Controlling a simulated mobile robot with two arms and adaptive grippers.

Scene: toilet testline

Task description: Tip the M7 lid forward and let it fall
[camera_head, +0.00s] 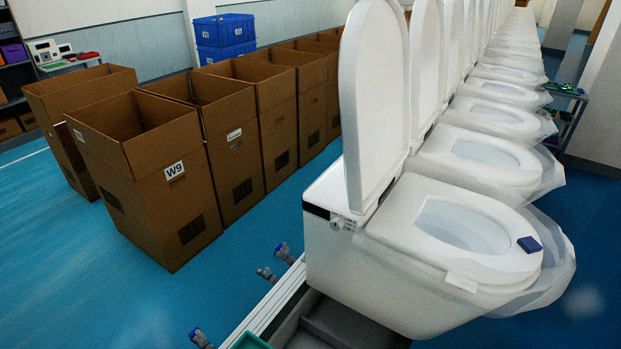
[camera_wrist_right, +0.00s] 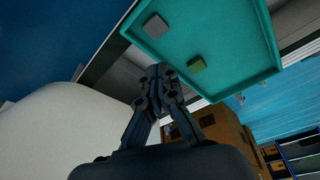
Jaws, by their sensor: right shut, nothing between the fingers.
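A white toilet (camera_head: 450,235) stands nearest in the head view, with its lid (camera_head: 375,100) raised upright and its seat down. More toilets with raised lids run in a row behind it. I can read no M7 label, so I cannot tell which lid is M7. My right gripper (camera_wrist_right: 159,75) shows in the right wrist view, shut and empty. It is beside a large white curved surface (camera_wrist_right: 60,130), which looks like part of a toilet, and appears apart from it. My left gripper is in neither view.
A teal tray (camera_wrist_right: 262,25) with a grey block (camera_wrist_right: 156,27) and a green block (camera_wrist_right: 196,65) is near the right gripper. Open cardboard boxes (camera_head: 150,190) line the left. Blue valves (camera_head: 282,249) stick out beside the rail.

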